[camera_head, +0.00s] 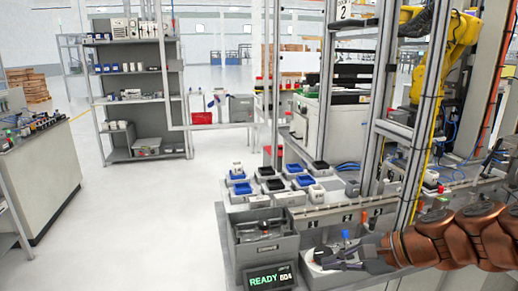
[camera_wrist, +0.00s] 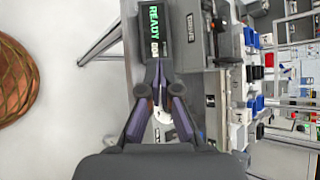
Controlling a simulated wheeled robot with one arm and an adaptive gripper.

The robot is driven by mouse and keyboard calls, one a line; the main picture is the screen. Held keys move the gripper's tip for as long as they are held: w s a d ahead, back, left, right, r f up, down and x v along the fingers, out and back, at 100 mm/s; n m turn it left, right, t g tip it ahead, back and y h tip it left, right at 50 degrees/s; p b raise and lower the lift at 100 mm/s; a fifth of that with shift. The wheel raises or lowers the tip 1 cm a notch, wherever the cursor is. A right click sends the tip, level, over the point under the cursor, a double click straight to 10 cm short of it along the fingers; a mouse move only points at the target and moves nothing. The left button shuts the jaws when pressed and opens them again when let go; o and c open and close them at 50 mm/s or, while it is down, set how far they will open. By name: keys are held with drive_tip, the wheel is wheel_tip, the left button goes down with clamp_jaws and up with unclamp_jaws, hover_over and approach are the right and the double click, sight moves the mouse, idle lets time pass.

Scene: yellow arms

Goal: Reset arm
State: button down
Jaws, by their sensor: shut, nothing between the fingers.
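My copper-coloured arm comes in from the right in the head view. My gripper (camera_head: 322,259) is at its end, low over the front of the workbench (camera_head: 228,232). In the wrist view my gripper (camera_wrist: 159,88) has its dark fingers brought together at the tips, with nothing held. A white round part (camera_wrist: 162,115) shows between the finger linkages, behind the tips. A display reading READY (camera_head: 270,278) is left of my gripper in the head view, and it also shows beyond the fingertips in the wrist view (camera_wrist: 154,30).
Several small blue and black trays (camera_head: 270,185) stand further back on the bench. Metal uprights (camera_head: 412,160) and a yellow robot arm (camera_head: 440,60) are at the right. The floor (camera_head: 150,225) left of the bench is clear.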

drive_tip(key=s+a+f+n+g+h+p, duration=0.1)
drive_tip(key=s+a+f+n+g+h, duration=0.2)
drive_tip(key=s, duration=0.4)
drive_tip(key=s+a+f+n+g+h+p, duration=0.1)
drive_tip(key=s+a+n+g, duration=0.15)
drive_tip(key=s+n, duration=0.4)
drive_tip(key=s+d+f+n+g+h+p, duration=0.1)
drive_tip(key=s+d+n+h, duration=0.2)
drive_tip(key=s, duration=0.8)
drive_tip(key=d+h, duration=0.2)
drive_tip(key=d, duration=0.2)
drive_tip(key=shift+s+f+n+g+h, duration=0.2)
drive_tip(key=shift+f+n+g+h, duration=0.1)
drive_tip(key=shift+f+n+g, duration=0.05)
